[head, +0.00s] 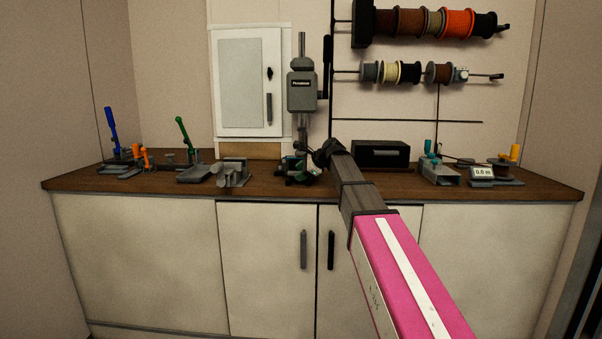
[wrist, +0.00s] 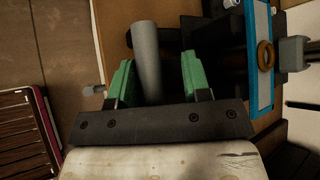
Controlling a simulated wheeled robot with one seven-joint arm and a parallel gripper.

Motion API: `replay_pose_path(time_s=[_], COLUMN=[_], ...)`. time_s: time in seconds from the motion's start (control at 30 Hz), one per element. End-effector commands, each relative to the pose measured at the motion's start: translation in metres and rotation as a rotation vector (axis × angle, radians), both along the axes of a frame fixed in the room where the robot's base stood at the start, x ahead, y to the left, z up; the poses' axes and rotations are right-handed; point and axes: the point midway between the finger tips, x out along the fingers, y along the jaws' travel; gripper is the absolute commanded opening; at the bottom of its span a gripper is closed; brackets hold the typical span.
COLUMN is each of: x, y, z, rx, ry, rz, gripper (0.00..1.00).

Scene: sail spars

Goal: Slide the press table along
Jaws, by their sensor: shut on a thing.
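The grey drill-press-like machine (head: 301,92) stands upright on the wooden worktop near the middle of the head view. Its low table and base (head: 296,179) sit at its foot, small and partly hidden by my gripper (head: 313,170). In the wrist view my gripper (wrist: 156,82) has green finger pads on either side of a grey round bar (wrist: 147,58) and is shut on it. The bar appears to belong to the press table, but its lower end and the exact contact are hidden by my gripper body.
A black box (head: 381,154) stands right of the press. A grey clamp-like block (head: 232,174) and a green-handled tool (head: 187,147) stand to its left. Spools (head: 435,22) hang above right. In the wrist view a blue-framed panel (wrist: 260,55) lies right of the fingers.

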Motion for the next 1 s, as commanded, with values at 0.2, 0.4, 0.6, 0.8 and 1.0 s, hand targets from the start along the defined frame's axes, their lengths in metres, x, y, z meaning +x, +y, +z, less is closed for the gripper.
replay_pose_path(time_s=[0.2,0.4,0.6,0.8,1.0], x=[0.000,0.000,-0.008,-0.024,-0.037], y=[0.000,-0.001,-0.012,-0.038,-0.062], z=[-0.002,-0.001,0.008,0.030,0.050], rx=[-0.003,-0.002,-0.002,-0.002,-0.002], ry=[0.008,0.005,0.004,0.004,0.004], rz=[0.001,-0.001,-0.001,-0.002,-0.001], gripper=[0.70,0.70,0.70,0.70,0.70])
